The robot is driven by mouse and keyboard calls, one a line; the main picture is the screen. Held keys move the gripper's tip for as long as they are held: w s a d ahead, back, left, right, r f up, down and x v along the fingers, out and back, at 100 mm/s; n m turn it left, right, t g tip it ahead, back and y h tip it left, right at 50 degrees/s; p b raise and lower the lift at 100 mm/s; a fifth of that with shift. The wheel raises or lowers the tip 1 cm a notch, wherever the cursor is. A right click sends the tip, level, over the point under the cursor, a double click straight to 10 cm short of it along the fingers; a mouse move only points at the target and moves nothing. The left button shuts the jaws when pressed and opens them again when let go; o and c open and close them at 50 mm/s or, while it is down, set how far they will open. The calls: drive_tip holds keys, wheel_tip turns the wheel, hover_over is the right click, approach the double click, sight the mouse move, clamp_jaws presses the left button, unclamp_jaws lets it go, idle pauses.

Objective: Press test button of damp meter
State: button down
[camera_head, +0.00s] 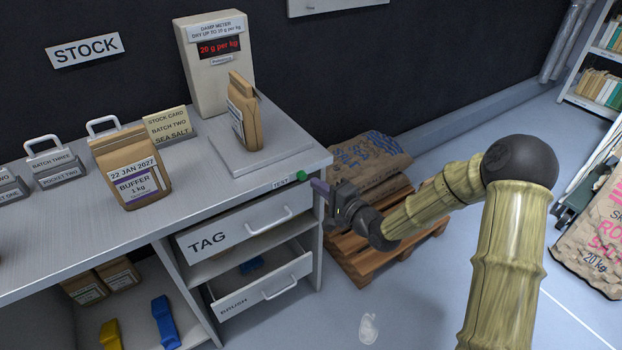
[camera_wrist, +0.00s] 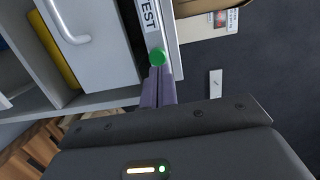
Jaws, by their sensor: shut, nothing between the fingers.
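The damp meter (camera_head: 208,85) stands at the back right of the counter, its red display reading "20 g per kg". A paper bag (camera_head: 244,112) stands on the flat plate (camera_head: 257,146) in front of it. The green test button (camera_head: 302,176) is on the counter's front edge beside the "TEST" label (camera_head: 281,183); in the wrist view the button (camera_wrist: 157,57) lies right at the fingertips. My gripper (camera_head: 318,186) is shut and empty, its purple fingers (camera_wrist: 156,77) pointing at the button. Whether the tips touch it, I cannot tell.
Below the counter are a "TAG" drawer (camera_head: 245,228) and an open "BRUSH" drawer (camera_head: 265,287). A buffer bag (camera_head: 131,168) and a stock card (camera_head: 168,125) stand left on the counter. Sacks on a pallet (camera_head: 372,258) lie behind my arm.

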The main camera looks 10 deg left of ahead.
drive_tip(key=v, duration=1)
drive_tip(key=shift+p, duration=0.4)
drive_tip(key=shift+a+f, duration=0.1)
